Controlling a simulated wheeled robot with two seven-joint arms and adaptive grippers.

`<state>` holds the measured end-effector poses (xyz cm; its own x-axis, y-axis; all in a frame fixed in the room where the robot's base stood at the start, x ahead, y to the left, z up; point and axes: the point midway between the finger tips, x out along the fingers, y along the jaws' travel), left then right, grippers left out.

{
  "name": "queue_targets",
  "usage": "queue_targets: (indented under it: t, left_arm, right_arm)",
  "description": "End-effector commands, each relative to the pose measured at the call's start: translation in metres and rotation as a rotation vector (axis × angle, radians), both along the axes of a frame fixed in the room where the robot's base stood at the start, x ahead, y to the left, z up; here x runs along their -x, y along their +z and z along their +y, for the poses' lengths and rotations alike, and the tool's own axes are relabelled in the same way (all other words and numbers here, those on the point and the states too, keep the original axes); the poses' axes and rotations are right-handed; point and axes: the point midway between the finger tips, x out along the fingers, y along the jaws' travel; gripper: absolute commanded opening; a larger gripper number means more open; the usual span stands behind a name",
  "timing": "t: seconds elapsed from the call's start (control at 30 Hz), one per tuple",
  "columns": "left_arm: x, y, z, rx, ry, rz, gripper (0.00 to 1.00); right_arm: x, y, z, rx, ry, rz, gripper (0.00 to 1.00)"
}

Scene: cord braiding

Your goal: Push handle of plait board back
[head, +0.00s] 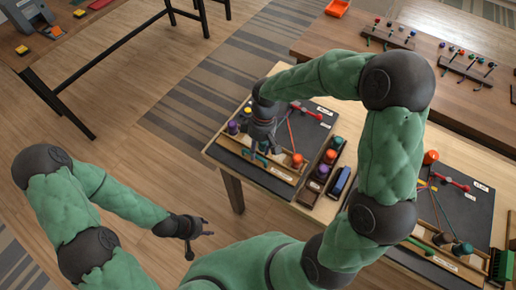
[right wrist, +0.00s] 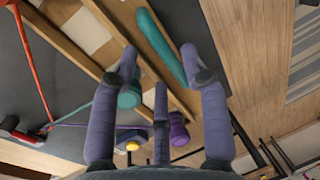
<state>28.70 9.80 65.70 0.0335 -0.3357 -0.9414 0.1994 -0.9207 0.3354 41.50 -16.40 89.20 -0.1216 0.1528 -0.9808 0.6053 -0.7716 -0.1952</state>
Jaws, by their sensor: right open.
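The left-hand plait board (head: 318,124) is a dark board with wooden rails, coloured cords and spools. A teal bar (right wrist: 160,45), which looks like its handle, lies along a wooden rail in the right wrist view, just past my fingertips. My right gripper (head: 262,145) is over the board's near left part, fingers spread and empty; in the right wrist view (right wrist: 158,65) the bar shows between its fingers. I cannot tell whether they touch it. A teal spool (right wrist: 129,97) and a purple spool (right wrist: 178,130) are near the fingers. My left gripper (head: 198,228) is open and empty, away from the table.
A spool tray (head: 322,170) stands right of the board. A second board (head: 470,207) lies further right, partly behind my right arm. A back table (head: 425,70) holds small racks. Another table (head: 45,50) is at the upper left. Floor is clear between.

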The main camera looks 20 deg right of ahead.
Motion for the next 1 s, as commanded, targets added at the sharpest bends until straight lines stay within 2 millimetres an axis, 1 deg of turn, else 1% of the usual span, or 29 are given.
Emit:
queue_targets:
  t: [0.17, 0.4, 0.5, 0.6, 0.7, 1.0]
  left_arm:
    - [0.0, 0.0, 0.0, 0.0, 0.0, 0.0, 0.4]
    - [0.0, 0.0, 0.0, 0.0, 0.0, 0.0, 0.4]
    - [0.0, 0.0, 0.0, 0.0, 0.0, 0.0, 0.4]
    - [0.0, 0.0, 0.0, 0.0, 0.0, 0.0, 0.4]
    - [0.0, 0.0, 0.0, 0.0, 0.0, 0.0, 0.4]
    - [0.0, 0.0, 0.0, 0.0, 0.0, 0.0, 0.4]
  right_arm:
    - [-0.005, 0.029, -0.004, 0.0, -0.001, -0.007, 0.46]
    - [-0.011, 0.075, -0.012, 0.0, -0.001, -0.008, 0.46]
    - [-0.012, 0.091, -0.015, 0.0, -0.001, -0.007, 0.46]
    - [-0.014, 0.102, -0.016, -0.001, -0.001, -0.006, 0.46]
    - [-0.014, 0.108, -0.017, -0.001, -0.001, -0.004, 0.46]
    - [-0.015, 0.112, -0.018, 0.0, -0.001, -0.004, 0.46]
